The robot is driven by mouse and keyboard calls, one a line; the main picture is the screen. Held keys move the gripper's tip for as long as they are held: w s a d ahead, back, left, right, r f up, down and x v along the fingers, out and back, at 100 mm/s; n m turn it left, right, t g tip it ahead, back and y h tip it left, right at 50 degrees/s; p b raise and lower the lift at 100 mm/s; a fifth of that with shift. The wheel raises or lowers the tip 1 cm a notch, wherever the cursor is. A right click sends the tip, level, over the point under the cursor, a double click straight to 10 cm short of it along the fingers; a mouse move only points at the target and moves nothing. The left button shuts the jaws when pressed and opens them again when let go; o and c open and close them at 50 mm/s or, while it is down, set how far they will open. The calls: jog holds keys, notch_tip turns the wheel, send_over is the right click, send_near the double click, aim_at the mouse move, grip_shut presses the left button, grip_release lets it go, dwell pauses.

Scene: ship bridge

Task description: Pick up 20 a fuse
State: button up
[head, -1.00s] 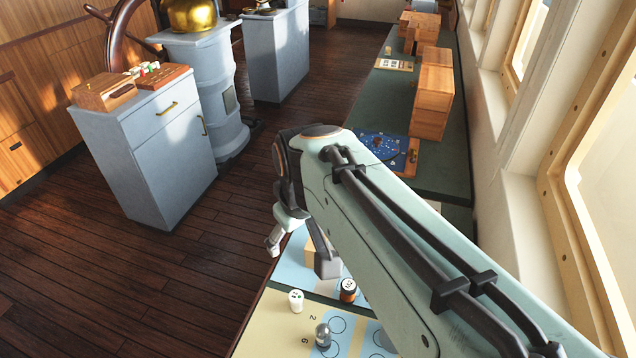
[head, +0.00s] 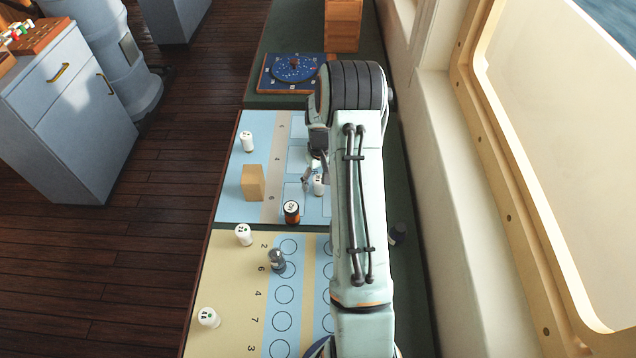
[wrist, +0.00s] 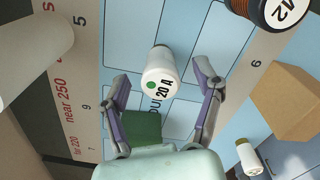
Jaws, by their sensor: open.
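A white fuse (wrist: 160,68) with a green dot and the marking "20 A" stands on the light-blue outlined panel in the wrist view. My gripper (wrist: 162,78) is open, with one finger on each side of the fuse's image; whether either touches it I cannot tell. In the head view the gripper (head: 309,178) is low over the light-blue board (head: 232,205), beside a white fuse (head: 319,187) partly hidden by my arm.
A black-and-orange cylinder (head: 291,211) and a wooden block (head: 253,183) stand close by on the board. Other white fuses (head: 247,142) stand around, and a grey-capped one (head: 277,260) is on the nearer yellow board (head: 215,275). The window wall is at right.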

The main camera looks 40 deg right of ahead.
jog(key=shift+f, duration=0.75)
jog(key=shift+c, duration=0.3)
grip_shut()
jog(key=shift+r, duration=0.1)
